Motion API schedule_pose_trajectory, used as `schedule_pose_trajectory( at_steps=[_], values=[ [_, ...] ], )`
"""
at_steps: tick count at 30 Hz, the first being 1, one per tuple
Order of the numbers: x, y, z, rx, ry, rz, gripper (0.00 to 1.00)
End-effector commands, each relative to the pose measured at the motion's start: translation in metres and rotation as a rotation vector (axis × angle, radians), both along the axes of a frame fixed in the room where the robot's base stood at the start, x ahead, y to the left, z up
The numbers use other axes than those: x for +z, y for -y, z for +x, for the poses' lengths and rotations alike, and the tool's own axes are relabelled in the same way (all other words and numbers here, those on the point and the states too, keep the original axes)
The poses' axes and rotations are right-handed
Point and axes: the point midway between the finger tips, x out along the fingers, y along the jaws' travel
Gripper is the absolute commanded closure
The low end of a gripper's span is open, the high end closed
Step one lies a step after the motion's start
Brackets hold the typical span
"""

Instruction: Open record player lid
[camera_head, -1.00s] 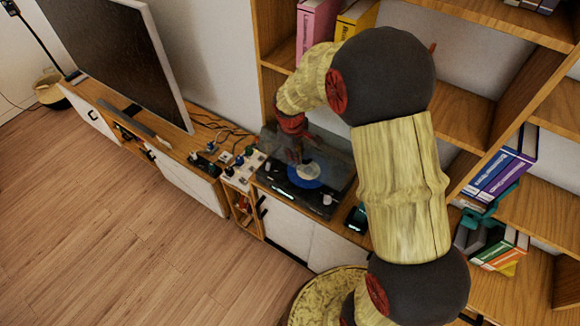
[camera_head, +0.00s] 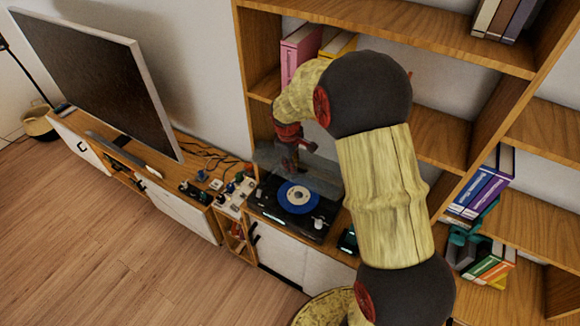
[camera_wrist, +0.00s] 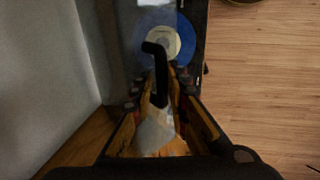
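The black record player (camera_head: 268,211) stands on the low wooden cabinet and holds a blue record (camera_head: 299,197) with a pale label. Its see-through lid (camera_head: 322,173) looks raised and tilted at the back, with the front of the deck uncovered. My gripper (camera_head: 290,165) points down at the lid, above the back left of the record. The record also shows in the wrist view (camera_wrist: 184,42), beyond my gripper (camera_wrist: 165,76). A dark bent piece lies between the fingers there. Whether the fingers are closed on the lid is unclear.
A large screen (camera_head: 100,80) stands on the cabinet to the left. Small knobbed gadgets (camera_head: 230,190) and cables sit beside the player. A wooden shelf with books (camera_head: 300,50) rises behind it. The floor (camera_head: 100,240) in front is clear.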

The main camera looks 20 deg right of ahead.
Motion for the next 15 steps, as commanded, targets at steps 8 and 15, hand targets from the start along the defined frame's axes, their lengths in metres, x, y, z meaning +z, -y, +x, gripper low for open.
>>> schedule_pose_trajectory(
  at_steps=[8,15],
  values=[
    [-0.0012,-0.0023,-0.0032,-0.002,-0.004,-0.001,0.81],
    [0.0048,-0.0036,-0.0036,-0.002,-0.002,0.001,0.81]
  ],
)
